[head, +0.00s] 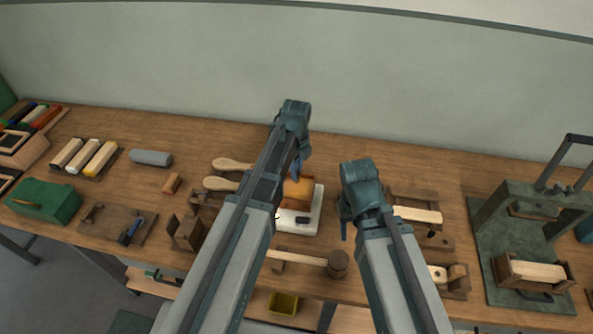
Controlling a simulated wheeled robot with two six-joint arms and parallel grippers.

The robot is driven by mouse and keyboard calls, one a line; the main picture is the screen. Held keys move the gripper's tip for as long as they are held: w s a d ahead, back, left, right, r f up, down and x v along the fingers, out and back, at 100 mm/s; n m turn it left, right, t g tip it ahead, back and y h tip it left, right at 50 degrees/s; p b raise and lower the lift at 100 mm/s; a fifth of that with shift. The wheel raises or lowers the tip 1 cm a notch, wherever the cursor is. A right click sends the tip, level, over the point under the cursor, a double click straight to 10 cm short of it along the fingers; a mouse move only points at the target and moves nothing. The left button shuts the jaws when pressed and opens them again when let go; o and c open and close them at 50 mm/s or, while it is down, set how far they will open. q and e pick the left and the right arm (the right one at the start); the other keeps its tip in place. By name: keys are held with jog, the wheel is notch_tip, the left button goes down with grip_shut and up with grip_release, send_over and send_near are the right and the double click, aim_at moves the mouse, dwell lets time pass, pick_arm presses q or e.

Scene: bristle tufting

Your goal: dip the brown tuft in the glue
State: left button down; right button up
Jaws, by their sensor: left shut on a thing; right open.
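My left gripper (297,168) is shut and points down over the middle of the bench. The brown tuft in it is too small and too hidden by the gripper and arm to make out. Just below the gripper in the picture is an amber-brown vessel (297,193), which looks like the glue pot, on a white base (312,218). My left arm covers its left side. I cannot tell whether the tuft touches the glue. My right gripper (344,230) is open and empty, to the right of the white base.
Two wooden-handled tools (230,164) lie left of my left arm. A mallet (336,264) lies in front of the white base. Wooden blocks in holders (417,215) stand on the right, beside a green press (505,215). A green box (45,200) is at far left.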

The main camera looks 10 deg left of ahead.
pick_arm(q)
jog(key=shift+r+p, duration=1.8)
jog(key=shift+r, duration=0.25)
jog(key=shift+f, duration=0.15)
